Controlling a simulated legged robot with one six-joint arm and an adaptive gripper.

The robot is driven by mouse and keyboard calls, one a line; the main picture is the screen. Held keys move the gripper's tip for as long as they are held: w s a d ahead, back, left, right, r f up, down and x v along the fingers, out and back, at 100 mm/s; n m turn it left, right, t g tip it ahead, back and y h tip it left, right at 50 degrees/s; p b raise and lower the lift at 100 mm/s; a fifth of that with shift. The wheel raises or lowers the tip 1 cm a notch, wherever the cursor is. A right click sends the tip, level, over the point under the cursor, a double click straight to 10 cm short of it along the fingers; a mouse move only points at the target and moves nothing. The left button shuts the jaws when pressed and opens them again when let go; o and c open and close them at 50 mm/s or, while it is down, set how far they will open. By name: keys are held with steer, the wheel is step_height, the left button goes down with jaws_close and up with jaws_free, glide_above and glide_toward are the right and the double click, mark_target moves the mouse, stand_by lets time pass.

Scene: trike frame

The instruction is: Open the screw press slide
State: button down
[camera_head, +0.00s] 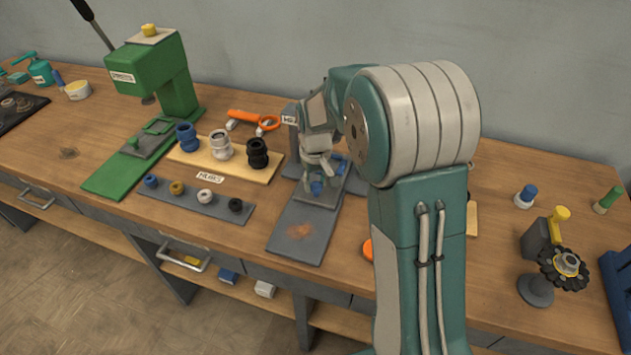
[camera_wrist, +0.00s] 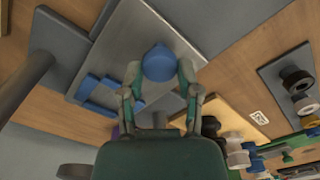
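The screw press appears to be the grey unit behind my arm, and most of its upper part is hidden. Its grey base (camera_head: 300,235) runs toward the table's front edge. The slide plate (camera_wrist: 150,28) shows as a light grey plate in the wrist view, with a round blue knob (camera_wrist: 159,63) on it. The knob also shows in the head view (camera_head: 316,188). My gripper (camera_wrist: 160,68) is over the plate, its fingers parted on either side of the knob; it also shows in the head view (camera_head: 317,178). I cannot tell whether the fingertips touch the knob.
A blue angular bracket (camera_wrist: 97,92) lies on the plate beside the knob. A green press (camera_head: 165,75) stands at left, with hubs on a wooden board (camera_head: 262,172) and small parts on a grey strip (camera_head: 220,210). A hub stand (camera_head: 537,290) is at right.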

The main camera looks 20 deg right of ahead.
steer(key=s+a, duration=0.2)
steer(key=s, duration=0.2)
steer(key=s+a, duration=0.3)
steer(key=s, duration=0.1)
steer(key=s+a, duration=0.3)
steer(key=s, duration=0.1)
steer(key=shift+s+a+f, duration=0.1)
steer(key=shift+s+a, duration=0.1)
steer(key=shift+s, duration=0.2)
steer(key=shift+c, duration=1.5)
jaws_free()
steer(key=shift+w, duration=0.1)
step_height(320, 180, up, 12)
